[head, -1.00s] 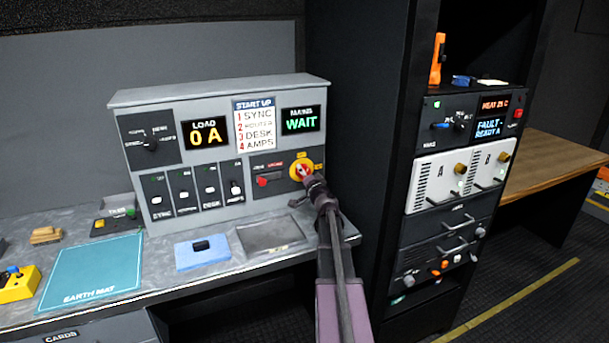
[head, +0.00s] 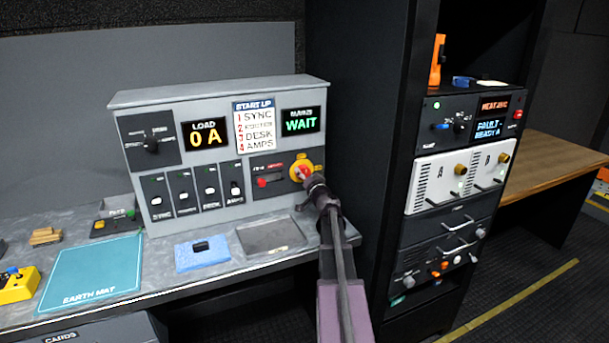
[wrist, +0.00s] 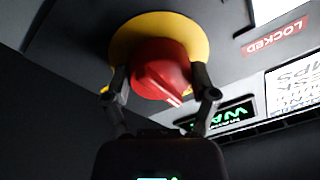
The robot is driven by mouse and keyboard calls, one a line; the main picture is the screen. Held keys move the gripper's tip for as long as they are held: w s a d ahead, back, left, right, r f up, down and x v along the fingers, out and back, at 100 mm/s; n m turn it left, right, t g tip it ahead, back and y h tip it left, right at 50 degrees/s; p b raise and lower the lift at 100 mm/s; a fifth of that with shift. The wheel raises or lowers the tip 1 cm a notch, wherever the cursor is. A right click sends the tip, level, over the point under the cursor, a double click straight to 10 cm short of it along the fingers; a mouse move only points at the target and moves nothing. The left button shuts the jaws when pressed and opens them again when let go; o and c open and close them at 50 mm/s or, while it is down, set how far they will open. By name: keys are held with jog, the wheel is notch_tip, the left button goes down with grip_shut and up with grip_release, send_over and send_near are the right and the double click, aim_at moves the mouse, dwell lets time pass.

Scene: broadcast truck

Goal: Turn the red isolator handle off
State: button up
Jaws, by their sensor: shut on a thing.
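The red isolator handle (wrist: 160,70) sits on a round yellow plate (wrist: 193,32) in the wrist view, with a pale pointer line on the red knob. In the head view the yellow plate (head: 314,162) is at the right end of the grey control panel (head: 215,100), with the handle partly hidden by my gripper. My gripper (wrist: 162,88) is shut on the red handle, one finger at each side of it. In the head view my gripper (head: 307,178) reaches the panel from the front right.
The mains display (head: 300,120) reads WAIT and the load display (head: 206,135) reads 0 A. A small red switch (head: 264,181) is left of the handle. A shallow tray (head: 270,238) and a blue sponge-like block (head: 202,252) lie on the desk below. A dark equipment rack (head: 395,100) stands close at right.

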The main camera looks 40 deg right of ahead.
jog(key=o, duration=1)
jog(key=shift+m, duration=0.6)
